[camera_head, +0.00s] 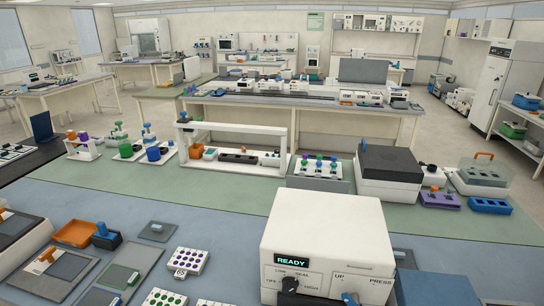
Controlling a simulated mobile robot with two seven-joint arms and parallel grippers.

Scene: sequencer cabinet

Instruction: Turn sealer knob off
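The sealer (325,225) is a white box at the bottom centre-right of the head view, with a lit green READY display (291,261) on its front. Below the display is a dial panel with the labels LOW, SEAL, OFF and HIGH. The black sealer knob (289,285) sits among these labels; its lower part runs into a dark shape at the picture's bottom edge, and I cannot tell its exact setting. To its right, a blue-tipped lever (348,298) stands under the labels UP and PRESS. Neither of my grippers can be made out.
The blue-grey bench holds an orange tray (76,233), a white rack with purple caps (187,262) and grey plates left of the sealer. A blue block (436,288) lies close to its right. A black-lidded device (389,172) stands behind. Some bench between the racks and sealer is clear.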

